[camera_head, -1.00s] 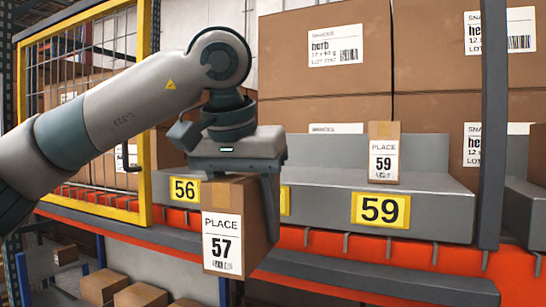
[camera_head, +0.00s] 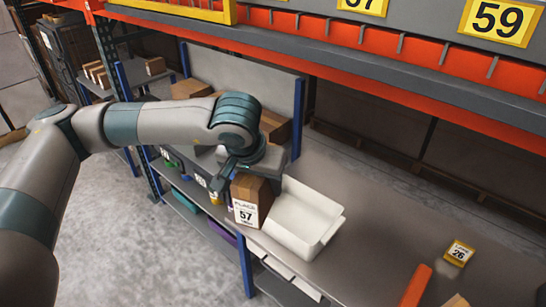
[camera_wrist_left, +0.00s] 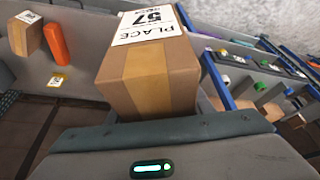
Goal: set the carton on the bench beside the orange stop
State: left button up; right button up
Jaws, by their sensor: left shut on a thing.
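The brown carton (camera_head: 252,192) with a white "PLACE 57" label is held by my left gripper (camera_head: 247,170) near the bench's front edge. In the left wrist view the carton (camera_wrist_left: 150,75) fills the middle, in front of the gripper body. The gripper is shut on it; its fingertips are largely hidden. The orange stop (camera_head: 417,286) lies on the grey bench (camera_head: 385,215) at the lower right, well apart from the carton. It also shows at the upper left of the left wrist view (camera_wrist_left: 56,44). My right gripper is not in view.
A white open bin (camera_head: 300,218) stands just right of the held carton. A yellow-edged "26" tag (camera_head: 459,253) lies on the bench beyond the stop. Another brown carton (camera_wrist_left: 27,37) stands beside the stop. Bench between bin and stop is clear. An orange-fronted shelf (camera_head: 400,45) runs above.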

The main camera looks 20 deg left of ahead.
pick_arm(q)
jog(key=f, duration=0.1)
jog(key=a+f, duration=0.1)
jog(key=f, duration=0.1)
notch_tip(320, 180, down, 15)
jog(key=b, duration=1.5)
jog(key=shift+d, duration=0.1)
